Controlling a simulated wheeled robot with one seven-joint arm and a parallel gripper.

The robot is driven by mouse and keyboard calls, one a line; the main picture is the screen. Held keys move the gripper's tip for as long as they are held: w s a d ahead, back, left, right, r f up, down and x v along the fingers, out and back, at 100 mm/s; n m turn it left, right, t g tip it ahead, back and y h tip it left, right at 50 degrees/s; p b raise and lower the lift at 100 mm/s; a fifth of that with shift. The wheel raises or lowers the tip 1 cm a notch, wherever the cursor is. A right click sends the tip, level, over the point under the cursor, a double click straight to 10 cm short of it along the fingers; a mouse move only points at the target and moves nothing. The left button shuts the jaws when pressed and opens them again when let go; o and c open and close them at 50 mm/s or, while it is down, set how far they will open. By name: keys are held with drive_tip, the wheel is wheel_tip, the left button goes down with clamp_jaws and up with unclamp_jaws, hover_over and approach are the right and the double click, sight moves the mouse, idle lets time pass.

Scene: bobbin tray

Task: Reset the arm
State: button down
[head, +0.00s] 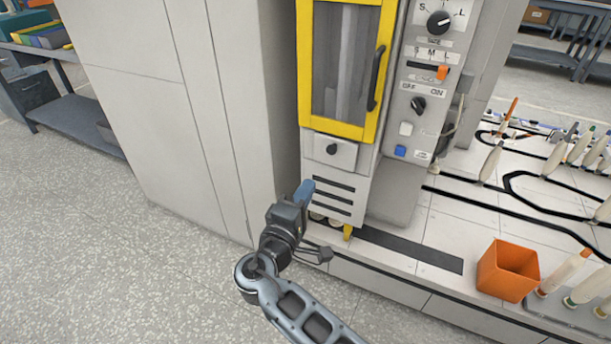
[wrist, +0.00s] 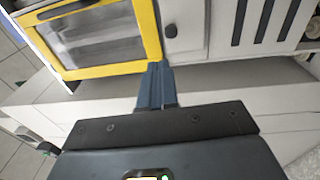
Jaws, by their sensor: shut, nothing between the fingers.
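My gripper (head: 305,190) is in front of the lower part of a machine with a yellow-framed door (head: 376,120). Its blue fingers are together and hold nothing. In the wrist view the shut fingers (wrist: 155,85) point toward the lower edge of the yellow door frame (wrist: 152,30) and a grey panel with a dark round knob (wrist: 171,30). I cannot tell whether the fingertips touch the machine. My arm reaches in from the bottom of the head view.
A control panel (head: 425,62) with knobs, a slider and buttons is right of the door. An orange bin (head: 508,270) and several bobbins stand on the white table (head: 455,210) at the right. A tall grey cabinet (head: 180,100) is at the left. Open floor (head: 90,250) lies at lower left.

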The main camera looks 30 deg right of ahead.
drive_tip(key=shift+s+a, duration=0.1)
drive_tip(key=shift+s, duration=0.05)
drive_tip(key=s+a+f+g+y+p, duration=0.1)
drive_tip(key=s+f+y+p, duration=0.1)
drive_tip(key=s+f+y, duration=0.6)
drive_tip(key=s+a+f+y+p, duration=0.2)
drive_tip(key=s+f, duration=0.2)
drive_tip(key=s, duration=0.7)
drive_tip(key=s+a+r+m+t+y+p, duration=0.1)
drive_tip(key=s+r+m+y+p, duration=0.1)
drive_tip(key=s+r, duration=0.55)
drive_tip(key=s+a+r+m+y+p, duration=0.1)
drive_tip(key=s+r+y+p, duration=0.2)
drive_tip(key=s, duration=0.7)
drive_tip(key=s+d+r+m+t, duration=0.1)
drive_tip(key=s+r, duration=0.3)
drive_tip(key=r, duration=0.5)
drive_tip(key=s+d+r+m+t+p, duration=0.1)
drive_tip(key=s+d+r+m+t, duration=0.1)
drive_tip(key=r, duration=0.7)
drive_tip(key=shift+s+r+m, duration=0.2)
drive_tip(key=shift+s+m, duration=0.65)
drive_tip(key=shift+m, duration=0.05)
drive_tip(key=c, duration=1.8)
unclamp_jaws()
drive_tip(key=shift+c, duration=0.2)
